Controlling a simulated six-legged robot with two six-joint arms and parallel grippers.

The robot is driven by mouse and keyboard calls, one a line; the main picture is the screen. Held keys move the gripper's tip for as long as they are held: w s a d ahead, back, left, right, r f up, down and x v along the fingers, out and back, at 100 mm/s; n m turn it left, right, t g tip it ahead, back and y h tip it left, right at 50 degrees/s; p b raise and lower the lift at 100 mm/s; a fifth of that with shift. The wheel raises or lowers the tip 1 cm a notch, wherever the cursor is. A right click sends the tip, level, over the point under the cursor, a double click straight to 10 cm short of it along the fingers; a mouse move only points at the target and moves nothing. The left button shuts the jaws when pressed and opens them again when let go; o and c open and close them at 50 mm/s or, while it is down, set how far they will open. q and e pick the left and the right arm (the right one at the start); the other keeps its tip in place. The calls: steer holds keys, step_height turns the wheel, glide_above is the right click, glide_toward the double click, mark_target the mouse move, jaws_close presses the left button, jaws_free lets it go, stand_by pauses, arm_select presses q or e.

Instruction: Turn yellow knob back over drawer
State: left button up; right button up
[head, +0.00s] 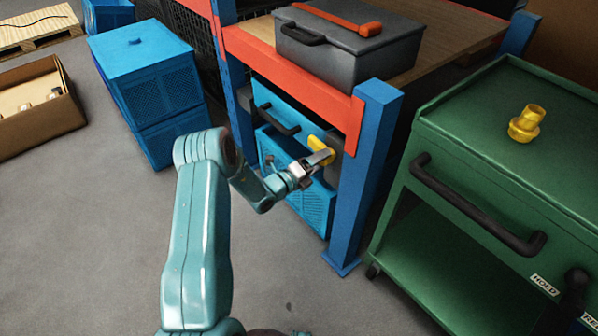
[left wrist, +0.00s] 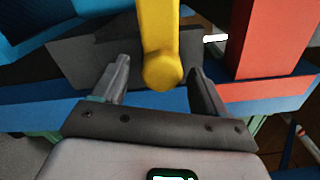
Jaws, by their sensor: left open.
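The yellow knob (head: 316,144) sits at the right end of the blue drawer (head: 267,106), under the orange beam of the rack. The drawer front has a black bar handle (head: 279,122). My left gripper (head: 325,157) is at the knob, partly covering it in the head view. In the left wrist view, the yellow knob (left wrist: 160,45) shows as a long bar with a rounded near end. That end lies between the two open fingers of my left gripper (left wrist: 159,66). Gaps show on both sides, so the fingers look apart from it. My right gripper is not in view.
A blue rack post (head: 358,180) stands just right of the knob. A grey toolbox (head: 345,50) with an orange tool lies on the shelf above. A green cart (head: 480,160) bears a yellow fitting (head: 524,124). Blue crates (head: 150,75) stand left; open floor lies in front.

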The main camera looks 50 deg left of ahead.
arm_select(q)
steer(key=s+a+p, duration=0.1)
steer(key=s+p, duration=0.1)
steer(key=s, duration=1.3)
steer(key=s+d+f+m+g+h, duration=0.2)
steer(key=d+m+g+h, duration=0.25)
steer(key=d, duration=0.45)
steer(key=s+d+f+m+g+h, duration=0.1)
steer(key=d+f+m+g+h, duration=0.25)
steer(key=d+m, duration=0.35)
steer(key=s+d+f+m+g+h, duration=0.2)
steer(key=d+m+g+h, duration=0.15)
steer(key=d, duration=0.65)
steer(key=s+d+f+m+g+y, duration=0.35)
steer(key=s+m+g, duration=0.2)
steer(key=m, duration=0.55)
steer(key=s+d+f+m+g+y, duration=0.2)
steer(key=s+m+g+y, duration=0.3)
steer(key=m, duration=0.6)
steer(key=w+d+m+t, duration=0.2)
steer(key=d+m+t, duration=0.15)
steer(key=m, duration=0.65)
step_height(320, 180, up, 18)
steer(key=p, duration=1.8)
steer(key=shift+w+a+t, duration=0.15)
steer(key=shift+w+t, duration=0.2)
steer(key=shift+t, duration=0.1)
